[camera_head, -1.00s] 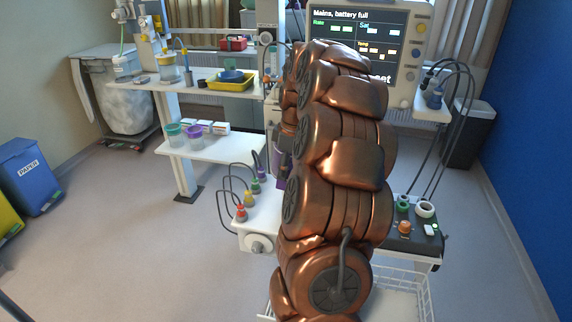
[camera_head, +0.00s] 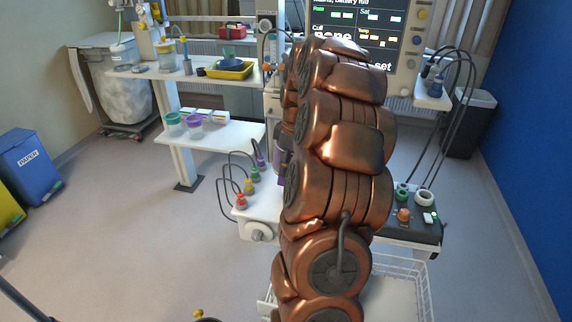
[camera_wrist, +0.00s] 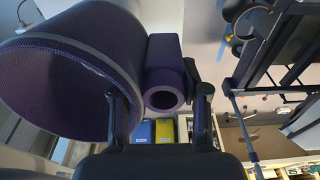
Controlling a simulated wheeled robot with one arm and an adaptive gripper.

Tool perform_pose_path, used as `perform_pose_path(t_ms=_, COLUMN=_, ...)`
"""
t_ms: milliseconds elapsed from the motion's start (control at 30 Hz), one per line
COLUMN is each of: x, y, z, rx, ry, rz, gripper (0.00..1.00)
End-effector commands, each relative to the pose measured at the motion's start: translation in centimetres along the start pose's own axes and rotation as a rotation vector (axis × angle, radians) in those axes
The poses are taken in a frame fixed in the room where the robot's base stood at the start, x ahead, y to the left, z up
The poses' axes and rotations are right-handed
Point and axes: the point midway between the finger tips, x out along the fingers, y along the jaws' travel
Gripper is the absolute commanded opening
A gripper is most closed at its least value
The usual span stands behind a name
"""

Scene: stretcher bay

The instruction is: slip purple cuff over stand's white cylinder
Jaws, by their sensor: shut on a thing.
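The purple cuff (camera_wrist: 70,80) fills the upper left of the wrist view, a wide open-ended sleeve with a paler rim. A thick purple tube-like part (camera_wrist: 165,75) sits at its side, between the fingers. My gripper (camera_wrist: 155,92) is shut on the purple cuff at this part. In the head view a sliver of purple (camera_head: 280,168) shows at the left edge of my copper arm, which hides the gripper and most of what it holds. I cannot make out the stand's white cylinder for sure in either view.
A white tray with coloured plugs (camera_head: 247,217) stands left of my arm, and a dark control box (camera_head: 412,222) stands right. The monitor (camera_head: 352,40) is behind my arm. A white shelf unit (camera_head: 215,142) stands farther left.

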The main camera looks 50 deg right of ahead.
Motion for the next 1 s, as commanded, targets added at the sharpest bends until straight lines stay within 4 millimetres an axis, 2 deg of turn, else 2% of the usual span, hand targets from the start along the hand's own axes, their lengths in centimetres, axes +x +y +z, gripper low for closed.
perform_pose_path(t_ms=500, x=0.01, y=0.14, z=0.58, rx=-0.005, ry=-0.119, rz=0.023, gripper=0.00)
perform_pose_path(t_ms=1000, x=-0.11, y=0.15, z=0.62, rx=-0.004, ry=-0.124, rz=0.024, gripper=0.00)
